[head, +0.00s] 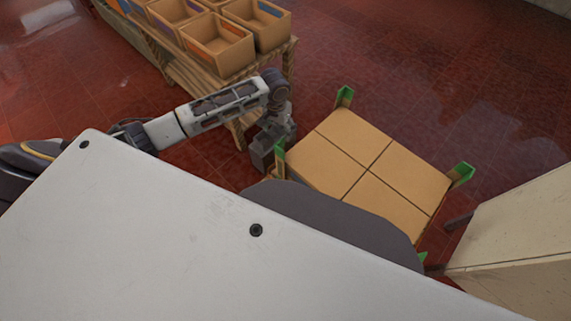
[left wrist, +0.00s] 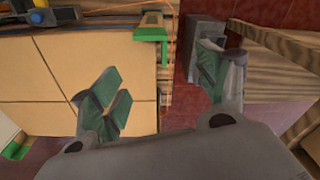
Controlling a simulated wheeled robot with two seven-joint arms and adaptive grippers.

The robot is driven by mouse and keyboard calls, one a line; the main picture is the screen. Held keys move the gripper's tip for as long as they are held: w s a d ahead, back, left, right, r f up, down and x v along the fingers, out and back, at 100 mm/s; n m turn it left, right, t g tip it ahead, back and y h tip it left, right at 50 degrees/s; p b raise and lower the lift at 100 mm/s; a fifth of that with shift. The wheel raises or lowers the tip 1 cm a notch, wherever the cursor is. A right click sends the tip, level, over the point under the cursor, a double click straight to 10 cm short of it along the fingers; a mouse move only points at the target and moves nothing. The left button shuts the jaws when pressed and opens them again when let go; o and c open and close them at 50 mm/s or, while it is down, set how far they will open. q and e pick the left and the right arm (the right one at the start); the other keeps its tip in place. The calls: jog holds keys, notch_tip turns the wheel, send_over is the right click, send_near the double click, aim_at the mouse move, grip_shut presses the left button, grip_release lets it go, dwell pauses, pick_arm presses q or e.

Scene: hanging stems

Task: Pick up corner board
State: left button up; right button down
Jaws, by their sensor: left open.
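Green corner boards stand at the corners of a stack of tan cartons (head: 368,165). The near-left corner board (head: 280,158) is right beside my left gripper (head: 268,150). Others show at the far corner (head: 344,97), the right corner (head: 461,173) and, mostly hidden by my body, the near corner (head: 423,257). In the left wrist view, a corner board's green-edged top (left wrist: 152,30) lies ahead of my open, empty fingers (left wrist: 162,82), roughly between them in the picture. I cannot tell whether a finger touches it. My right gripper is not in view.
A wooden table (head: 240,118) with open cardboard bins (head: 218,48) stands just left of the stack, close to my left gripper. A pale panel-like object (head: 520,235) is at the right. Bare red tiled floor (head: 410,70) lies behind the stack.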

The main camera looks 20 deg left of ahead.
pick_arm(q)
jog(key=m, duration=0.1)
jog(key=s+m+g, duration=0.1)
jog(key=m, duration=0.1)
jog(key=shift+d+r, duration=0.1)
jog(key=shift+d, duration=0.25)
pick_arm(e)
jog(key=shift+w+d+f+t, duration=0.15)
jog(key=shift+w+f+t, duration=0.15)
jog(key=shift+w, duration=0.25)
pick_arm(q)
jog(key=b, duration=0.1)
send_near(280, 145)
jog(key=shift+s+d+f, duration=0.65)
jog(key=shift+s+f, duration=0.2)
jog(key=shift+s, duration=0.4)
jog(key=shift+f+b, duration=0.6)
jog(key=shift+f, duration=1.1)
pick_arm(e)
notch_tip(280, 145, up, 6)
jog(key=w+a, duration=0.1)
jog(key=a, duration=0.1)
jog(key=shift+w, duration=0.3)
pick_arm(q)
jog(key=shift+f, duration=0.15)
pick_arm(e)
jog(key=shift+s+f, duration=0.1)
